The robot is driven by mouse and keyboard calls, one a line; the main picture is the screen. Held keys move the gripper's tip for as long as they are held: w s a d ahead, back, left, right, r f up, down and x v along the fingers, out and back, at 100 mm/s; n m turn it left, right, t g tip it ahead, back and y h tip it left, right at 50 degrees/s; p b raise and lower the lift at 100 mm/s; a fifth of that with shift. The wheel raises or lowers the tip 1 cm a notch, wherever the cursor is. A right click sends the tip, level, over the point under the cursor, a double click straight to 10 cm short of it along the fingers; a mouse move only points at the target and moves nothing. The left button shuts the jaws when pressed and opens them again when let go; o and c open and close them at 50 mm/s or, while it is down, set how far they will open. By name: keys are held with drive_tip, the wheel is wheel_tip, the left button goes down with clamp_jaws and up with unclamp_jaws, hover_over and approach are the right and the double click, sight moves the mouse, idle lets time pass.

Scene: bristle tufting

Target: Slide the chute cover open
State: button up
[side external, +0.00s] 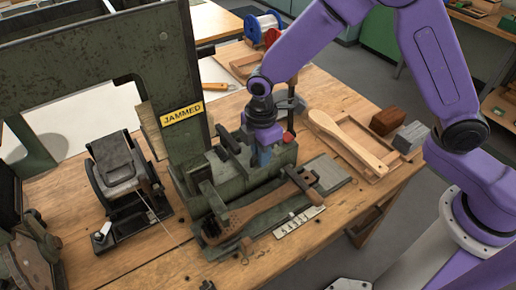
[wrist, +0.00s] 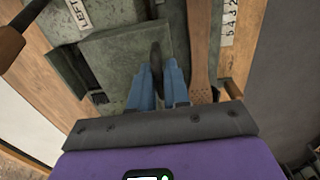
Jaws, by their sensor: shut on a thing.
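The chute cover appears to be the flat grey-green plate (wrist: 115,58) in the wrist view, with a dark rounded knob (wrist: 156,55) standing at its right side. My gripper (wrist: 157,80) has its blue fingers on either side of this knob and is shut on it. In the side view my gripper (side external: 262,158) points down at the green machine housing (side external: 285,158). The fingers hide part of the knob and the cover there, and I cannot tell how far the cover is open.
A wooden brush (side external: 260,212) lies in the fixture in front, close to my gripper; it also shows in the wrist view (wrist: 200,45). The tall green frame with a "JAMMED" label (side external: 182,114) stands left. A wooden tray (side external: 365,160) with a paddle-shaped blank lies right.

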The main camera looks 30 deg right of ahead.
drive_tip(key=shift+s, duration=1.35)
drive_tip(key=o, duration=0.7)
drive_tip(key=shift+r, duration=0.1)
drive_tip(key=shift+r, duration=4.9)
drive_tip(key=s+d+r+m, duration=0.1)
drive_tip(key=s+d, duration=0.5)
drive_tip(key=s, duration=0.1)
drive_tip(key=s+d+m, duration=0.2)
drive_tip(key=s+d, duration=0.5)
drive_tip(key=s+d+r+m, duration=0.1)
drive_tip(key=s+d+m, duration=0.1)
drive_tip(key=s+d, duration=0.4)
drive_tip(key=shift+s+d+r, duration=0.2)
drive_tip(key=shift+s, duration=0.3)
drive_tip(key=shift+s+d+r, duration=0.15)
drive_tip(key=shift+s, duration=0.3)
